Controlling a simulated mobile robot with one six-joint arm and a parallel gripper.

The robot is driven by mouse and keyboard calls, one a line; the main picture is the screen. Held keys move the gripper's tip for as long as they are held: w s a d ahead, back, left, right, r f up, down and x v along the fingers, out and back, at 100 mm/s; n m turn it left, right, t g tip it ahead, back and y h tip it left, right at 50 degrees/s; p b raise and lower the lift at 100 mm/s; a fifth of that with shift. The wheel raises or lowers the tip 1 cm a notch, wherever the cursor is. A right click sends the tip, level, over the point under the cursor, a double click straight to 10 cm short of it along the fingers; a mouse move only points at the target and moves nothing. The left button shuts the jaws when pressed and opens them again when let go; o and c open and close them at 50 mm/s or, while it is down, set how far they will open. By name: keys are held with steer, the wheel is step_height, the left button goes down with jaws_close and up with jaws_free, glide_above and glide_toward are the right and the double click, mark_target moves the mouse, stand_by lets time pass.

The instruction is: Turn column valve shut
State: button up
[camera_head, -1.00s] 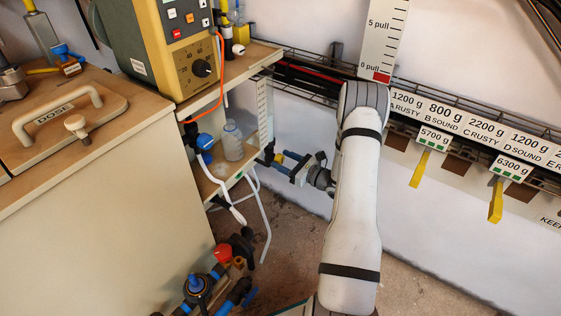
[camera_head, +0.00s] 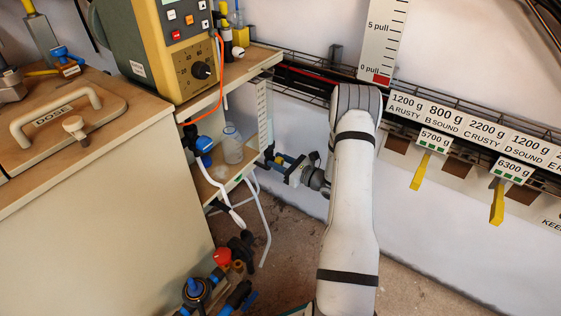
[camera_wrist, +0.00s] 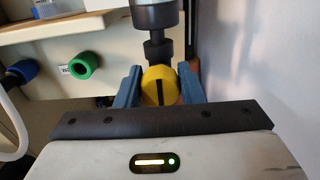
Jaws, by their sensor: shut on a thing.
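The column valve shows in the wrist view as a round yellow knob (camera_wrist: 168,88) with a dark upright slot or bar on its face. My gripper (camera_wrist: 160,78) has its blue-grey fingers on either side of the knob and is shut on it. Dark pipe fittings (camera_wrist: 154,20) rise behind the knob. In the head view my gripper (camera_head: 279,159) is at the right end of the low shelf, against the dark fitting there. The knob is small and mostly hidden by the fingers in that view.
A shelf unit (camera_head: 236,172) with a clear bottle (camera_head: 232,145) and white hoses stands left of my gripper. In the wrist view a green ring fitting (camera_wrist: 85,64) and a blue one (camera_wrist: 22,70) are at left. Pipework (camera_head: 196,290) lies low. A wall rail runs behind.

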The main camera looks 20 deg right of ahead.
steer(key=shift+d, duration=0.25)
steer(key=shift+a+r, duration=0.1)
steer(key=shift+m+p, duration=1.1)
steer(key=shift+m, duration=0.2)
steer(key=shift+w+m+p, duration=0.15)
steer(key=shift+m+p, duration=0.85)
steer(key=shift+m, duration=0.7)
steer(key=o, duration=0.7)
steer(key=shift+c, duration=0.2)
steer(key=shift+o, duration=1.4)
